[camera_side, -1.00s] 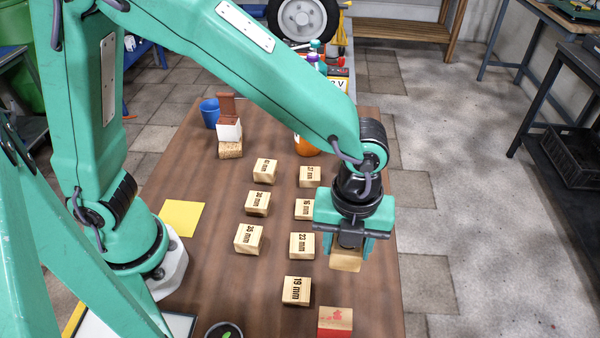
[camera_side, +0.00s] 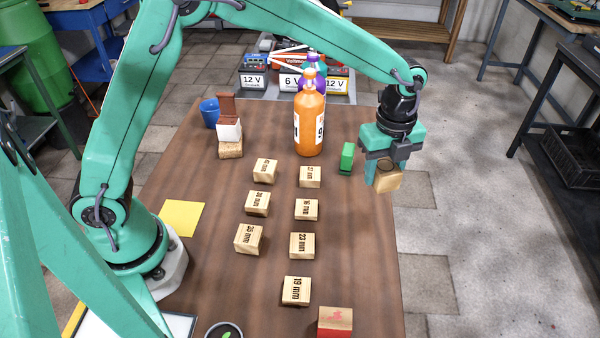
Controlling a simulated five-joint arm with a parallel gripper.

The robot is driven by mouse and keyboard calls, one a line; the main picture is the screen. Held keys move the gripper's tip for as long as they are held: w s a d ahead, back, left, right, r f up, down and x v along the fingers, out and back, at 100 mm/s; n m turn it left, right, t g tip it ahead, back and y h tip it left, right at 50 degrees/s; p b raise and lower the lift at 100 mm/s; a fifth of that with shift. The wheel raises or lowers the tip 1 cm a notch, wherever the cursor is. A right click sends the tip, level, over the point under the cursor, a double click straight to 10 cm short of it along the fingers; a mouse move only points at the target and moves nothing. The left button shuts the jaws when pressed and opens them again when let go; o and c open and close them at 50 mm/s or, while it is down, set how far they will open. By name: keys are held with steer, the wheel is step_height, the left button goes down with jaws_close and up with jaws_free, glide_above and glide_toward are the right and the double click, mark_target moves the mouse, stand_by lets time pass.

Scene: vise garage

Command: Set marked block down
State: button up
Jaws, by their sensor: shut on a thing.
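My gripper (camera_side: 386,172) is shut on a plain-looking wooden block (camera_side: 388,182) and holds it raised near the right edge of the table. No mark on this block can be made out. Several wooden blocks with black mm labels stand in two columns on the brown table (camera_side: 215,275). They include a 19 mm block (camera_side: 296,291) at the front, a 22 mm block (camera_side: 302,246), a 16 mm block (camera_side: 306,210) and a 35 mm block (camera_side: 248,239). A block with a red mark (camera_side: 335,320) stands at the front right.
A green block (camera_side: 347,158) stands left of my gripper. An orange bottle (camera_side: 309,120) stands behind the blocks. A blue cup (camera_side: 210,113), a small stack (camera_side: 229,130) and a yellow sheet (camera_side: 182,217) are on the left. The right front strip of table is clear.

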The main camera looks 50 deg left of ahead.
steer(key=w+a+n, duration=0.5)
steer(key=w+a, duration=0.7)
steer(key=a, duration=0.2)
glide_above(346, 135)
step_height(346, 135, down, 8)
steer(key=shift+r, duration=0.25)
steer(key=shift+f, duration=2.05)
steer(key=shift+f, duration=0.15)
steer(key=o, duration=1)
